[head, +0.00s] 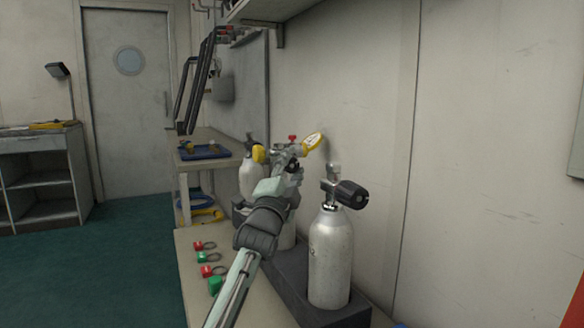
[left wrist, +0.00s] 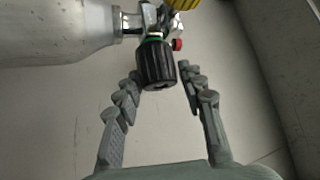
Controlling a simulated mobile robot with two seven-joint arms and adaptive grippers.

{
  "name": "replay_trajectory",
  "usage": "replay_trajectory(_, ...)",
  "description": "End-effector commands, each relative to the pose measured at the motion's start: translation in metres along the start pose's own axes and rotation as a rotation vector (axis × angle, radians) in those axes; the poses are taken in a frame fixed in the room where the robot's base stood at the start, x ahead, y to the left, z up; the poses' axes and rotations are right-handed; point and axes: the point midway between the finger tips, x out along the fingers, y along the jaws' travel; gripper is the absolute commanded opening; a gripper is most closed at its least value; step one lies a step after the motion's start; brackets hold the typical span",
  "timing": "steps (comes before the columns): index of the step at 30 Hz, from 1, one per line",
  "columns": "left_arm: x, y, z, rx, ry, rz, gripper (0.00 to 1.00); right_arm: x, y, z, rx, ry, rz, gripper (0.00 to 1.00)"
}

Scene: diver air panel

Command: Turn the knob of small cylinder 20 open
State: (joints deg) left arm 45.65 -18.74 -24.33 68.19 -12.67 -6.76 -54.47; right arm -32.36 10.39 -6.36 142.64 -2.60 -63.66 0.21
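My left gripper (head: 293,168) reaches in over the bench at the valve of the middle silver cylinder (head: 286,232), which is mostly hidden behind my arm. In the left wrist view, my left gripper (left wrist: 162,74) is open. The ribbed black knob (left wrist: 156,66) of that cylinder (left wrist: 55,32) is between or just beyond its fingertips; contact cannot be told. A yellow gauge (head: 313,141) and a small red knob (head: 292,138) show on the valve there. I cannot read any number on the cylinders. My right gripper is not in view.
A front silver cylinder (head: 331,258) with a black knob (head: 351,194) stands close to the right, in a dark rack (head: 288,282). Another cylinder (head: 246,180) stands behind. Red and green tagged rings (head: 206,257) lie on the bench. The wall is close on the right.

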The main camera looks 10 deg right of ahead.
Motion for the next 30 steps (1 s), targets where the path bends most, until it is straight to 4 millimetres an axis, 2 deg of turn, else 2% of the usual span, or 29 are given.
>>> replay_trajectory(3, 0.000, 0.000, 0.000, 0.000, 0.000, 0.000, 0.54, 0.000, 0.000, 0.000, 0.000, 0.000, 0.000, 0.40)
replay_trajectory(14, -0.005, 0.001, 0.002, 0.001, -0.002, 0.002, 0.54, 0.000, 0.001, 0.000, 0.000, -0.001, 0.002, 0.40)
replay_trajectory(17, -0.018, 0.001, 0.002, 0.001, -0.002, 0.000, 0.54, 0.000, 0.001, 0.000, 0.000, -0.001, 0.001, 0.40)
replay_trajectory(24, -0.069, 0.001, 0.002, 0.001, -0.001, 0.001, 0.54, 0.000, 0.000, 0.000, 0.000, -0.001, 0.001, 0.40)
replay_trajectory(30, -0.104, 0.001, 0.001, 0.000, -0.001, 0.001, 0.54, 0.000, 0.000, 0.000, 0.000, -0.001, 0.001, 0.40)
